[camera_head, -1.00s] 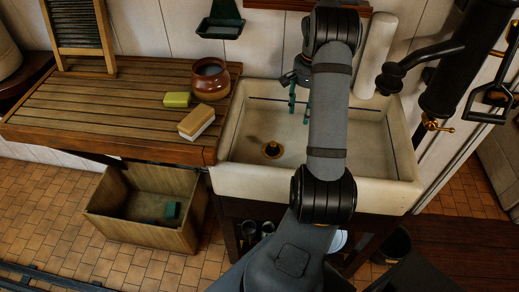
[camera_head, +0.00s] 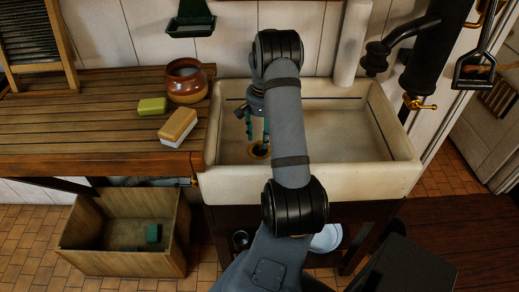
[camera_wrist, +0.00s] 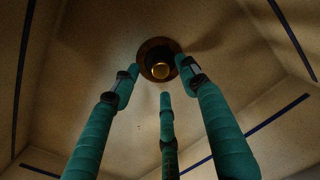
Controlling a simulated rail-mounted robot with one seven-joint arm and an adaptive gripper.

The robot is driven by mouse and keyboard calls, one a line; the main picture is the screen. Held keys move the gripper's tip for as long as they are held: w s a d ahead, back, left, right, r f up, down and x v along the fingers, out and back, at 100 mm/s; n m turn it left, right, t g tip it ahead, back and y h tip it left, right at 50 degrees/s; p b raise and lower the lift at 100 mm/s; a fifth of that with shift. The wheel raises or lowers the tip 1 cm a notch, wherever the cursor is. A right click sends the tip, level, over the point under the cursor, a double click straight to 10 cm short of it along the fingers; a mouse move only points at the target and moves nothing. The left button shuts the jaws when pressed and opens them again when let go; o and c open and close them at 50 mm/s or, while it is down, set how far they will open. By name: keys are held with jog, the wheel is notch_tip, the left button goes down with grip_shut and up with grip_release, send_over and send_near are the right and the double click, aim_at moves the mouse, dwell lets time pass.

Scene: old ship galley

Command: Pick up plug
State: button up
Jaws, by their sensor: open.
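The plug (camera_wrist: 160,68) is a dark round piece with a brass knob, sitting in a brass ring in the floor of the sink (camera_head: 330,187). In the head view the plug (camera_head: 258,150) shows at the left of the basin, partly hidden by a finger. My gripper (camera_head: 256,130) has teal fingers, spread and empty, reaching down into the basin above the plug. In the wrist view my gripper (camera_wrist: 159,82) has its fingertips to either side of the plug's picture and below it. Contact with the plug cannot be made out.
A wooden draining board (camera_head: 70,130) at left carries a brown pot (camera_head: 187,88), a green soap (camera_head: 152,106) and a brush or block (camera_head: 178,125). A wooden crate (camera_head: 120,262) stands below. A white roll (camera_head: 352,45) and a black pump (camera_head: 435,55) rise behind the sink.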

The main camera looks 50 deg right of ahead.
aim_at(260, 142)
notch_tip(260, 142, down, 5)
jog(key=shift+w+r+p, duration=0.1)
jog(key=shift+w+p, duration=0.05)
jog(key=shift+p, duration=0.6)
jog(key=shift+c, duration=0.4)
grip_shut()
